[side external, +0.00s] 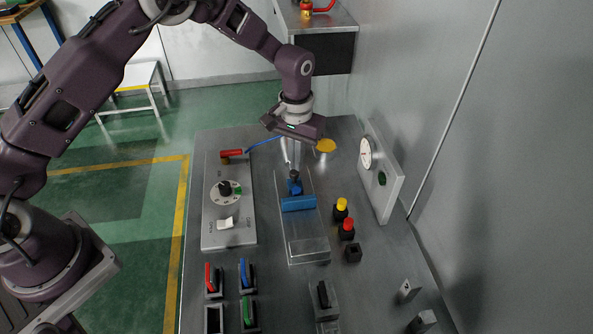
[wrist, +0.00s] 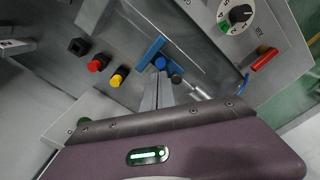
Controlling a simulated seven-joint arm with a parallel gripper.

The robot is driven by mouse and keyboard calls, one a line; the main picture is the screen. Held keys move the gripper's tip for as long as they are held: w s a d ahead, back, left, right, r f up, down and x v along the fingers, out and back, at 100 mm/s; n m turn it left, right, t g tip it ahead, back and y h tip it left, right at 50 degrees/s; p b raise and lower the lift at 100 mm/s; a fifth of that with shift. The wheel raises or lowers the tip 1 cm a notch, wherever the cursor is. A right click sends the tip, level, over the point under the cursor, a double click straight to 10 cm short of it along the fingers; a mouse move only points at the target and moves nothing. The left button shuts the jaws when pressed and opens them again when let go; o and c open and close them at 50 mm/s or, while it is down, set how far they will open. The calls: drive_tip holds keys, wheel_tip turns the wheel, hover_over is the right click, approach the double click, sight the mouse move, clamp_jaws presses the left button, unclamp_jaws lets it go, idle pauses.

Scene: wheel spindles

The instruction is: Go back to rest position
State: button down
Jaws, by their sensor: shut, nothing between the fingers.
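My gripper (side external: 292,165) hangs fingers down over the far part of the metal worktable in the side view. Its two slim fingers are together with nothing held between them. In the wrist view the fingers (wrist: 164,92) point toward a blue slider piece (wrist: 150,53). That piece (side external: 298,203) sits in a clear tray-like holder (side external: 308,248), just in front of the fingertips in the side view. A small blue knob with a dark top (side external: 294,186) stands right by the fingertips. I cannot tell whether the fingers touch it.
A panel with a dial (side external: 224,188) and white switch (side external: 226,223) lies left. Yellow (side external: 341,205) and red (side external: 347,225) buttons stand right, near an upright gauge panel (side external: 389,180). Coloured switches (side external: 246,273) fill the front. A wall borders the right.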

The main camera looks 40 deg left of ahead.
drive_tip(key=s+a+r+t, duration=0.15)
drive_tip(key=s+r, duration=0.45)
drive_tip(key=r, duration=0.6)
drive_tip(key=s+a+r+t, duration=0.1)
drive_tip(key=s+a+r, duration=0.3)
drive_tip(key=r, duration=0.7)
drive_tip(key=s+a+r+t, duration=0.1)
drive_tip(key=s, duration=1)
drive_tip(key=s+a+r+m+t, duration=0.1)
drive_tip(key=s+r+t, duration=0.1)
drive_tip(key=s, duration=0.9)
drive_tip(key=shift+s+a+m, duration=0.15)
drive_tip(key=shift+s+m, duration=0.05)
drive_tip(key=shift+m, duration=0.1)
